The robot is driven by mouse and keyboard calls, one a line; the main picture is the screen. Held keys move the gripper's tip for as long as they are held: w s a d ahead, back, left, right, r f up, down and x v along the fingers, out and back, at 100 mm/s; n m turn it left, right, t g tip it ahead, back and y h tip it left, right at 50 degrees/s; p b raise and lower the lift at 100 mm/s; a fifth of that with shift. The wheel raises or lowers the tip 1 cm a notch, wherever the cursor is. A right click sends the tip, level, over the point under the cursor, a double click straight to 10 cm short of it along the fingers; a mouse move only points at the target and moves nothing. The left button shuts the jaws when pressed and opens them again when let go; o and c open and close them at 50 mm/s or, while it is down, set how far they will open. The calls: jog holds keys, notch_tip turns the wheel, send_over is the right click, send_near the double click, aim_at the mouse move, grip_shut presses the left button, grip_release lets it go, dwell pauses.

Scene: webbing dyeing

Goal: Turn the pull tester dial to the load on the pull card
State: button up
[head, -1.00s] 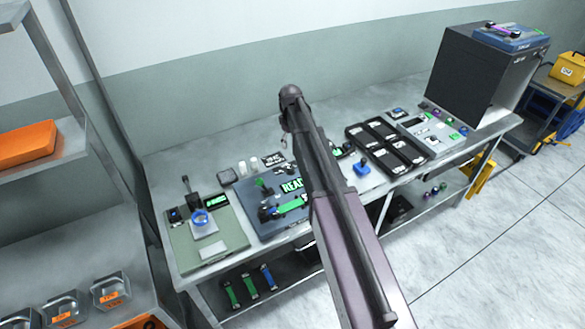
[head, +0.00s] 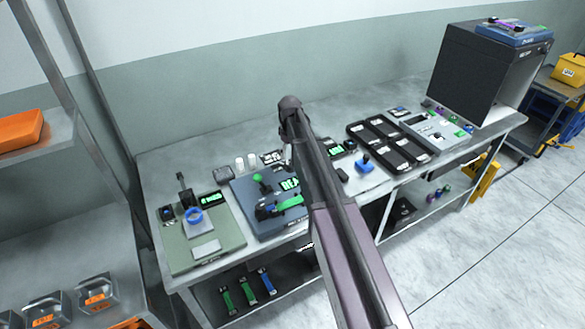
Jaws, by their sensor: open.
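My arm reaches up across the middle of the view and covers the unit's right side.
A green station with a blue ring (head: 194,216) sits left on the bench (head: 150,185). Black trays (head: 385,141), a grey panel (head: 433,129) and a dark box (head: 475,75) stand right. A metal shelf (head: 60,150) rises at left.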

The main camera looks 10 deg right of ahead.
aim_at(290, 164)
jog(key=shift+f+b, duration=2.55)
jog(key=shift+f, duration=0.3)
jog(key=shift+c, duration=0.2)
